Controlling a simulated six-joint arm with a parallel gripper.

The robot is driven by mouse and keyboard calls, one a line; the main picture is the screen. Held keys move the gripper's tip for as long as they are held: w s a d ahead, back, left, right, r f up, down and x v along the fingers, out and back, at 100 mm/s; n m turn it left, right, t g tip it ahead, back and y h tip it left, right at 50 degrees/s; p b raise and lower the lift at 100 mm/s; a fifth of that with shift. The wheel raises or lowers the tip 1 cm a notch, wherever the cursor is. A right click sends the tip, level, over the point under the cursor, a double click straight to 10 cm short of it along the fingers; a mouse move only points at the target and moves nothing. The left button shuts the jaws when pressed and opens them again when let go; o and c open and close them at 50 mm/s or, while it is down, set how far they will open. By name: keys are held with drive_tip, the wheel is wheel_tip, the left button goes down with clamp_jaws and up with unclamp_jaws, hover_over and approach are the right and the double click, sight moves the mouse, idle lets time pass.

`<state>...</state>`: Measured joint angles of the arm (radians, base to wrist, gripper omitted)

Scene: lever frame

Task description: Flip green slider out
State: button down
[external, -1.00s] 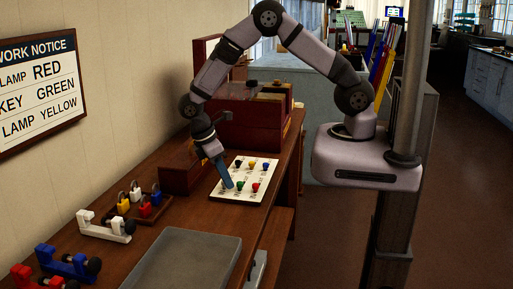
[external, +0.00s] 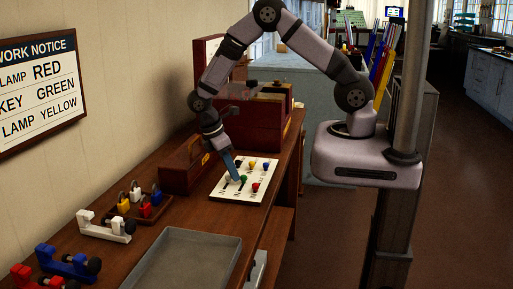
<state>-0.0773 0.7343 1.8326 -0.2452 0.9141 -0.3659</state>
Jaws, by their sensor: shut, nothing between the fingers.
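The white slider panel (external: 257,194) lies on the wooden bench, with small coloured knobs in two rows. The green slider knob (external: 243,178) is in the near row, between my gripper and the red knob (external: 255,187). My gripper (external: 237,180) points down at the panel with its blue fingers shut and empty. Its tip is right beside the green knob on the left; I cannot tell whether they touch. The yellow knob (external: 252,163) and blue knob (external: 266,166) are in the far row, with a dark knob (external: 239,163) partly behind the fingers.
A wooden box (external: 185,168) stands left of the panel and a red-brown case (external: 255,125) behind it. A rack of small padlocks (external: 146,208) and a grey tray (external: 190,262) are nearer. A work notice (external: 38,92) hangs on the wall.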

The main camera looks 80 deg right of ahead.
drive_tip(key=shift+r, duration=0.1)
drive_tip(key=p+v, duration=0.5)
drive_tip(key=v, duration=0.2)
drive_tip(key=shift+p, duration=0.35)
idle(0.6)
